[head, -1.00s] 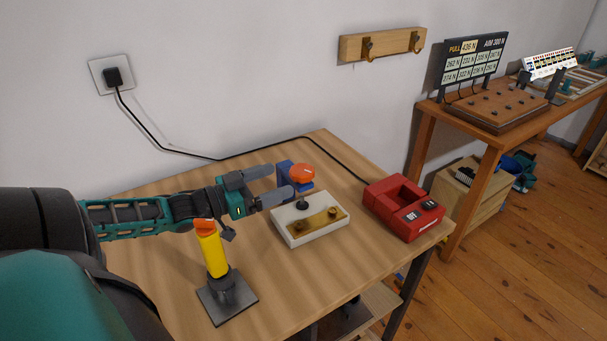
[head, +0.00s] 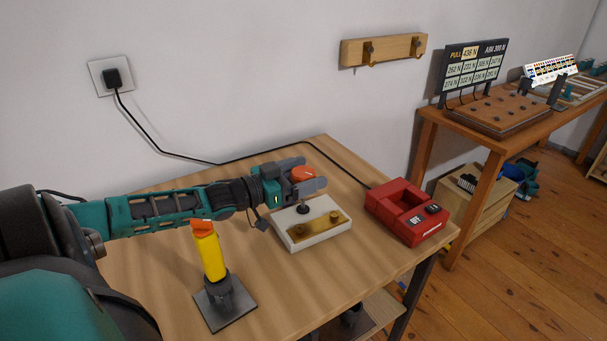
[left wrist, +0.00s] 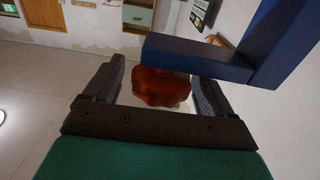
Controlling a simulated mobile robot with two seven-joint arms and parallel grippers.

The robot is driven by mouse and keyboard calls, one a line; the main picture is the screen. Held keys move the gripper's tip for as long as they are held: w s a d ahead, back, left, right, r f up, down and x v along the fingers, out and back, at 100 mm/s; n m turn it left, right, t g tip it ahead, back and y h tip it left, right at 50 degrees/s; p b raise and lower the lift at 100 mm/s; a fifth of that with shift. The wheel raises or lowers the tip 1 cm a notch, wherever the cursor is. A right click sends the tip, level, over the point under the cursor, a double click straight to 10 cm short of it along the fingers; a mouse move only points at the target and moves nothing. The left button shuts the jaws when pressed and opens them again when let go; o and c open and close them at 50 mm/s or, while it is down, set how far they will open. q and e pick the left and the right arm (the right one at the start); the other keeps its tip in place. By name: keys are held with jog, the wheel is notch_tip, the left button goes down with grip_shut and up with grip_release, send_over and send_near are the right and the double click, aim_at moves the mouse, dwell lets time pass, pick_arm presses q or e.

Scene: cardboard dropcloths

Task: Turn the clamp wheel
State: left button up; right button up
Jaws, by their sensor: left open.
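The clamp wheel (head: 303,174) is an orange-red knob above the table, beyond the white block. In the left wrist view, the lobed wheel (left wrist: 161,87) lies between the two dark fingers. A blue bracket (left wrist: 200,56), which appears to belong to the clamp, stands close by at the upper right. My left gripper (head: 312,173) is open, with one finger on each side of the wheel. I cannot tell whether either finger touches it. The gripper hides most of the clamp in the head view. My right gripper is not in view.
A white block (head: 312,229) with a brass plate and black knob sits just in front. A yellow cylinder with an orange cap (head: 210,255) stands on a dark base nearer. A red charger-like box (head: 406,212) is at right, its cable running to the wall socket (head: 111,77).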

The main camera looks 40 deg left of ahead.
pick_arm(q)
jog(key=shift+c, duration=0.4)
